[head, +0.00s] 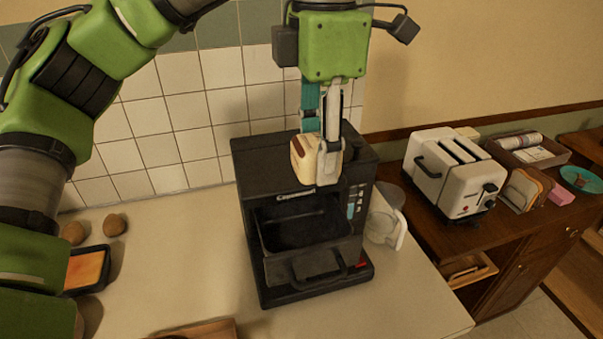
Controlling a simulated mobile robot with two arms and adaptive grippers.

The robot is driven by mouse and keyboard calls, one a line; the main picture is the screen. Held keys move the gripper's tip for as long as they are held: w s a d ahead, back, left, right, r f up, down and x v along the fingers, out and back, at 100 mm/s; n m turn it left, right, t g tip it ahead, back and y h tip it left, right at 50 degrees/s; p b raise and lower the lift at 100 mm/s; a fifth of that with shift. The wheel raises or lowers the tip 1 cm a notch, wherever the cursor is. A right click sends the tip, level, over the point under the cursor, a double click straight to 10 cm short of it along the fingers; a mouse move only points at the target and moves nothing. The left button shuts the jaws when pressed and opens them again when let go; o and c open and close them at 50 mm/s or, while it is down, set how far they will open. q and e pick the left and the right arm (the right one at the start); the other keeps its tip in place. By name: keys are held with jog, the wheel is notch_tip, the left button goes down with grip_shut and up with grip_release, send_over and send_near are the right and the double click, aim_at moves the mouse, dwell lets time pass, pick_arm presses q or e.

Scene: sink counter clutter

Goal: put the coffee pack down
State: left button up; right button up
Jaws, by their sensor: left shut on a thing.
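My left gripper (330,143) comes down from the top and is shut on the coffee pack (304,158), a small cream pack with a brown patch. The pack is in front of the top of a black coffee machine (272,155) on the counter. I cannot tell whether the pack touches the machine's top. The gripper's fingers hide part of the pack. My right gripper is not in view.
A clear jug (382,222) stands right of the machine. A white toaster (440,178) is on the wooden cabinet. Potatoes (114,224) and an orange-filled dark tray (86,269) lie at left. The counter (175,265) left of the machine has free room.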

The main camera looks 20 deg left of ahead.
pick_arm(q)
notch_tip(320, 180, down, 7)
jog(key=w+a, duration=0.2)
jog(key=shift+w+a+f+p, duration=0.2)
jog(key=shift+a+p, duration=0.1)
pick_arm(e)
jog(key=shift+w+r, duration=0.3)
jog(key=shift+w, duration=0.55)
pick_arm(q)
jog(key=shift+s+f+b, duration=0.1)
jog(key=shift+f+b, duration=0.25)
jog(key=shift+f, duration=0.05)
jog(key=o, duration=1)
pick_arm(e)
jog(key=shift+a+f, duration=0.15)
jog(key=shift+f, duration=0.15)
pick_arm(q)
jog(key=shift+r, duration=0.15)
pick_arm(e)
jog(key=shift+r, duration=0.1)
